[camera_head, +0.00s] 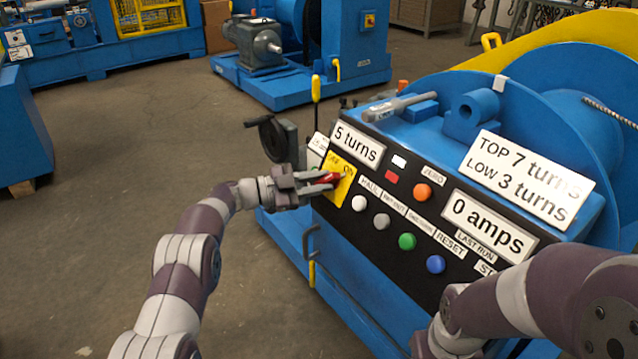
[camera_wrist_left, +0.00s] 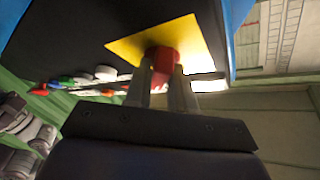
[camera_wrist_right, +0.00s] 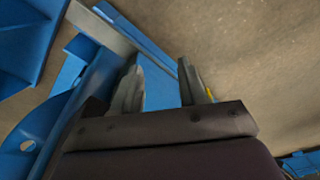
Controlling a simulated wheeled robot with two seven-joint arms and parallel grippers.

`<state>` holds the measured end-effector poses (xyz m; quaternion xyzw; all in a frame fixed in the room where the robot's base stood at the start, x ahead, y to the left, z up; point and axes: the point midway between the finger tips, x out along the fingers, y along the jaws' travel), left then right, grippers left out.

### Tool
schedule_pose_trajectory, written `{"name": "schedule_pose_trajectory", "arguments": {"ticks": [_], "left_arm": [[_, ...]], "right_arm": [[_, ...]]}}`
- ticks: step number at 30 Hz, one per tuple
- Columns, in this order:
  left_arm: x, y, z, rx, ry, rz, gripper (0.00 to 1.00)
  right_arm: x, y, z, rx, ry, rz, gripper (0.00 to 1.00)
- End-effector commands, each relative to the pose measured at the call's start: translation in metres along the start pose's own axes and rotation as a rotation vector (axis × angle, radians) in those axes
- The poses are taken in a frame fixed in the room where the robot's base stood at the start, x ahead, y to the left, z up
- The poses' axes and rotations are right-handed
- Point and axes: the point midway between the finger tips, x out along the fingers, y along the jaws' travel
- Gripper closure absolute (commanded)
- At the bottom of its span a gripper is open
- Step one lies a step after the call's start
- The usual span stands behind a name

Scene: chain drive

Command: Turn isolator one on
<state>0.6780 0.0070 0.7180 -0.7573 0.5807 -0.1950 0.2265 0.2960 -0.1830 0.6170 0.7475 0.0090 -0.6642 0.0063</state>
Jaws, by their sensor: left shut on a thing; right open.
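The isolator is a red rotary handle (camera_head: 328,179) on a yellow plate (camera_head: 336,190) at the left end of the black control panel. My left gripper (camera_head: 312,180) is shut on the red handle. In the left wrist view the two fingers (camera_wrist_left: 172,92) stand on either side of the red handle (camera_wrist_left: 163,62), in front of the yellow plate (camera_wrist_left: 190,42). The lettering on the plate is too small to read fully. My right gripper is open and empty in the right wrist view (camera_wrist_right: 158,80); in the head view it is out of sight below my right forearm.
The panel carries a "5 turns" display (camera_head: 357,144), a "0 amps" display (camera_head: 487,226), and white, green, blue and orange buttons. A black handwheel (camera_head: 272,138) and a yellow-gripped lever (camera_head: 316,90) stand behind my left gripper. Open floor (camera_head: 130,140) lies left.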

Motion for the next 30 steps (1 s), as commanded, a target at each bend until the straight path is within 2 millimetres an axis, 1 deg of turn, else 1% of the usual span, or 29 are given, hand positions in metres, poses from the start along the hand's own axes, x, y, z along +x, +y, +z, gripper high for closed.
{"name": "schedule_pose_trajectory", "arguments": {"ticks": [9,24,25,26,27,30], "left_arm": [[-0.0002,-0.0012,0.0,0.079,0.0,0.055,1.0],[0.0002,-0.0016,-0.0007,0.091,0.002,0.064,1.0],[0.0002,-0.0016,-0.0008,0.091,0.002,0.064,0.7],[0.0002,-0.0016,-0.0008,0.091,0.002,0.064,0.6],[0.0002,-0.0015,-0.0008,0.091,0.002,0.064,0.55],[0.0002,-0.0015,-0.0006,0.091,0.001,0.064,0.55]], "right_arm": [[-0.0008,0.0,-0.0001,0.0,0.0,0.0,0.57],[-0.0008,0.0,-0.0001,0.0,0.0,0.0,0.57],[-0.0008,0.0,-0.0001,0.0,0.0,0.0,0.57],[-0.0008,0.0,-0.0001,0.0,0.0,0.0,0.57],[-0.0008,0.0,-0.0001,0.0,0.0,0.0,0.57],[-0.0008,0.0,-0.0001,0.0,0.0,0.0,0.57]]}}
